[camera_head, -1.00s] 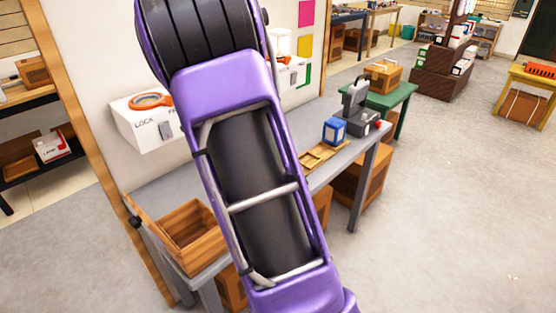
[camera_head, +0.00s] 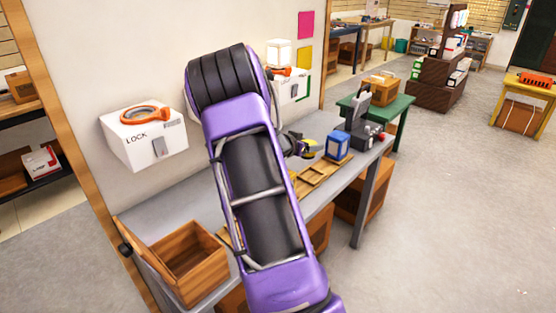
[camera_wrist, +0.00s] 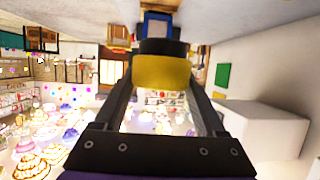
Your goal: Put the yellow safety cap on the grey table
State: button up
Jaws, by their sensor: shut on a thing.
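The yellow safety cap (camera_wrist: 162,72) is between the fingers of my gripper (camera_wrist: 163,62) in the wrist view, with a dark band across its upper part. In the head view, my gripper (camera_head: 303,148) shows small behind my arm, above the grey table (camera_head: 185,197), with a bit of yellow at its tip. It is just left of a blue box-like item (camera_head: 338,146). My arm hides part of the table and most of the wrist. The cap appears held above the tabletop, but the exact gap cannot be told.
An open wooden box (camera_head: 188,262) stands at the table's near left end. A wooden tray (camera_head: 318,176) lies near the front edge. A grey machine (camera_head: 362,125) stands at the far end. A white lock box (camera_head: 143,134) is on the wall.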

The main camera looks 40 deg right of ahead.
jog(key=w+a, duration=0.2)
jog(key=w, duration=1)
jog(key=shift+w+a+f+b, duration=0.1)
jog(key=shift+f+b, duration=0.2)
jog(key=shift+f, duration=1.6)
jog(key=shift+w+a+f+b, duration=0.15)
jog(key=shift+f+b, duration=0.1)
jog(key=shift+f, duration=1.7)
jog(key=shift+w+a+f+b, duration=0.1)
jog(key=shift+f+b, duration=0.2)
jog(key=shift+f, duration=1.6)
jog(key=shift+d+f, duration=0.1)
jog(key=o, duration=1.3)
jog(key=shift+a+r, duration=0.25)
jog(key=shift+a, duration=0.05)
jog(key=p+v, duration=0.1)
jog(key=v, duration=1)
jog(key=shift+a, duration=0.15)
